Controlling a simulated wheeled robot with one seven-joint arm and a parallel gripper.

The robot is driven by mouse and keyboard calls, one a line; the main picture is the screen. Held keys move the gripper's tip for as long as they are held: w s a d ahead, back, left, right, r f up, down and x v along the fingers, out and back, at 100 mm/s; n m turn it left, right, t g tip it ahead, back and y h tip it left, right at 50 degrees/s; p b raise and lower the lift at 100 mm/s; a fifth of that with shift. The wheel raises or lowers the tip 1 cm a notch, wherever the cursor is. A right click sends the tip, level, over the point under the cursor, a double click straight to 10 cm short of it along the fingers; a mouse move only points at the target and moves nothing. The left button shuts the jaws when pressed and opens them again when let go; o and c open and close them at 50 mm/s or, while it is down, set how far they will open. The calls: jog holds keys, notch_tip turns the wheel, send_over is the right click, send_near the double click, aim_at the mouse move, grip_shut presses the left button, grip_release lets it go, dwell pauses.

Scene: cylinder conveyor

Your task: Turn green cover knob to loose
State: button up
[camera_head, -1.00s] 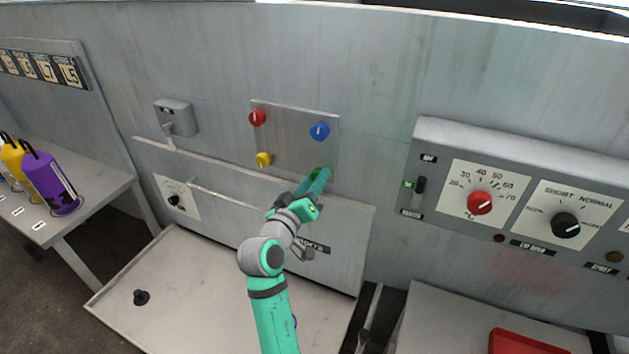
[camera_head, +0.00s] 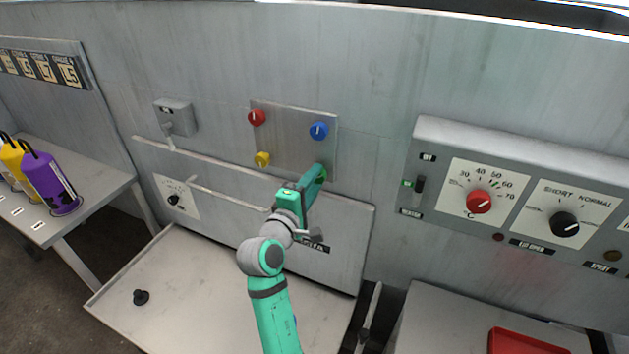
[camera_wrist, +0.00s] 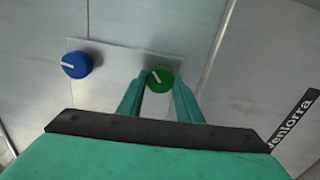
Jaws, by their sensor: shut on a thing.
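The green knob (camera_wrist: 159,79) sits on the lower right corner of the grey cover plate (camera_head: 290,138). In the wrist view it is between the two fingertips of my gripper (camera_wrist: 158,88), with its white mark slanting. My gripper (camera_head: 319,172) is shut on the green knob. In the head view, the fingers hide most of the knob. The blue knob (camera_head: 318,131), red knob (camera_head: 257,117) and yellow knob (camera_head: 262,159) sit at the other corners; the blue knob also shows in the wrist view (camera_wrist: 76,65).
A control box (camera_head: 520,160) with a red dial and a black dial stands out from the wall at right. A long handle bar (camera_head: 228,197) crosses the panel below. Purple and yellow bottles (camera_head: 50,185) stand on the left table.

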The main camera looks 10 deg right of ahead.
jog(key=n, duration=0.5)
jog(key=shift+w+d+f, duration=0.1)
jog(key=shift+d+f, duration=0.05)
jog(key=shift+f, duration=0.1)
jog(key=shift+a+n, duration=0.2)
jog(key=shift+n, duration=1.2)
jog(key=shift+d, duration=0.15)
jog(key=o, duration=1)
jog(key=shift+r, duration=0.1)
jog(key=shift+o, duration=0.2)
